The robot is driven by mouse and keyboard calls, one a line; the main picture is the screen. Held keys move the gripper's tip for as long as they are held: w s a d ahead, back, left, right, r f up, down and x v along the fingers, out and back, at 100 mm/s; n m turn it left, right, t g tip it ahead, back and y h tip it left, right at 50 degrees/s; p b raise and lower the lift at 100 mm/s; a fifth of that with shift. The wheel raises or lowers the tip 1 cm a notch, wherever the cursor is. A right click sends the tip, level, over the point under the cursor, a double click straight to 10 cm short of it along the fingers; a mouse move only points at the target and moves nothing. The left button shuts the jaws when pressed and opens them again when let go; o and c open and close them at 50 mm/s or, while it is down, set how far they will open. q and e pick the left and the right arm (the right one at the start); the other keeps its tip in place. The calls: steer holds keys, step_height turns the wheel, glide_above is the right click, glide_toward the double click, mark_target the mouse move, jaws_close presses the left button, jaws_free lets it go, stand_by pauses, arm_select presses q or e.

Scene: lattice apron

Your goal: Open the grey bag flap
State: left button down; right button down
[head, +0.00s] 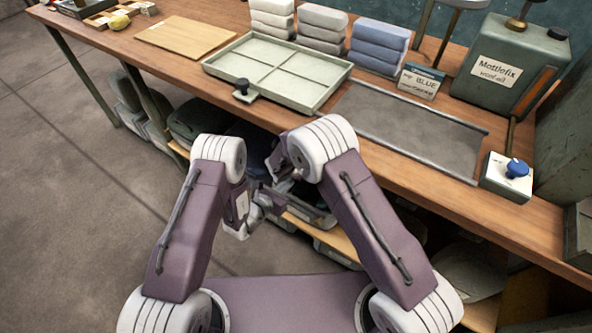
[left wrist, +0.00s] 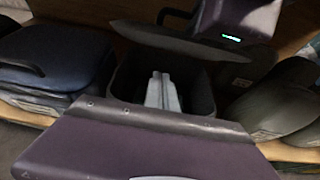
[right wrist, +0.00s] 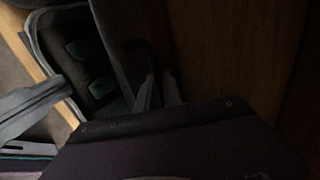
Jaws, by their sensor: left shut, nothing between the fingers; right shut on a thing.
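The grey bag (left wrist: 122,80) sits on the low shelf under the bench, with its mouth uncovered. Its dark flap (left wrist: 185,42) stands lifted above the mouth in the left wrist view. My right gripper (right wrist: 158,92) is shut on the flap; the exact grip is dark and hard to make out. My left gripper (left wrist: 163,92) is shut and empty, its fingertips in front of the bag's mouth. The right wrist view shows the bag's inside, with two bluish pads (right wrist: 90,48).
A blue bag (left wrist: 55,58) lies left of the grey bag and a grey-green bag (left wrist: 280,100) lies right of it, both close by. The wooden bench (head: 420,185) overhangs the shelf. A divided tray (head: 330,88) stands on the bench. The floor (head: 60,180) at left is clear.

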arm_select(q)
steer(key=shift+w+d+r, duration=0.35)
steer(key=shift+w+d, duration=0.15)
steer(key=shift+w, duration=0.2)
steer(key=shift+w+d+r, duration=0.35)
steer(key=shift+w+d, duration=0.2)
steer(key=shift+w, duration=0.15)
steer(key=shift+w+d+r, duration=0.35)
steer(key=shift+w+d, duration=0.15)
steer(key=shift+w, duration=0.2)
steer(key=shift+r, duration=0.1)
